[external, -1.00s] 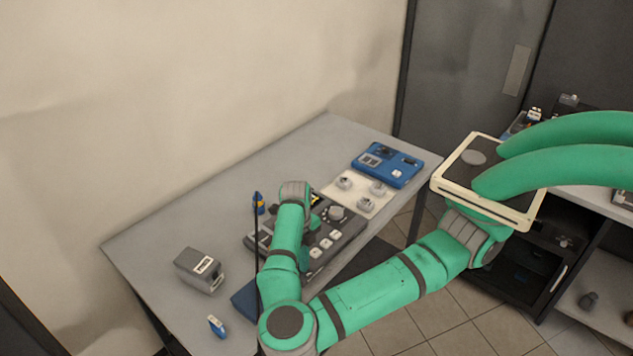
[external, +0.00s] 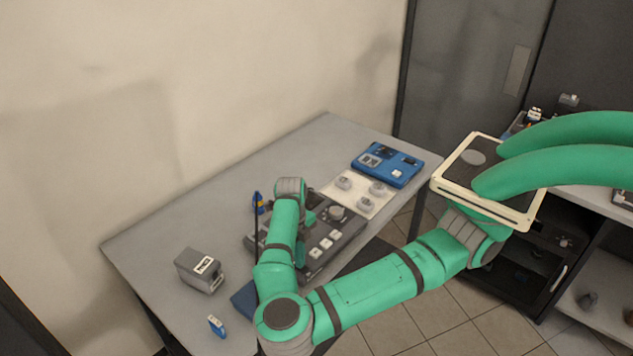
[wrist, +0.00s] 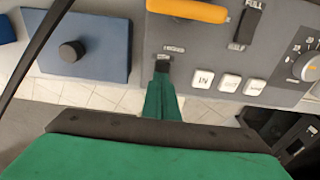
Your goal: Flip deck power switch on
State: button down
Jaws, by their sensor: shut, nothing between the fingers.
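The dark grey deck (external: 345,232) lies on the table, with a knob and a row of white buttons; its left part is hidden behind my arm in the external view. In the wrist view its panel (wrist: 205,58) shows an orange bar, white buttons, a dial and a black rocker-like part (wrist: 245,26). A small dark part (wrist: 163,64), possibly a switch, sits below a label too small to read. My gripper (wrist: 163,77) is shut and empty, its tip right at this part. I cannot tell whether they touch, or which way the switch is set.
A blue panel with a black knob (wrist: 92,60) lies left of the deck. A thin dark rod stands by my arm. A grey box (external: 200,270) and a small blue item (external: 217,326) are at the table's left. A white board with knobs (external: 358,194) and a blue device (external: 387,165) lie beyond the deck.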

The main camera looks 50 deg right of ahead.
notch_tip(320, 180, up, 14)
jog(key=w, duration=0.1)
jog(key=shift+w, duration=0.35)
jog(key=shift+f, duration=0.15)
jog(key=shift+s+d, duration=0.1)
jog(key=shift+s, duration=0.6)
jog(key=f, duration=0.4)
jog(key=s+f, duration=0.1)
jog(key=f, duration=0.9)
jog(key=shift+s, duration=0.4)
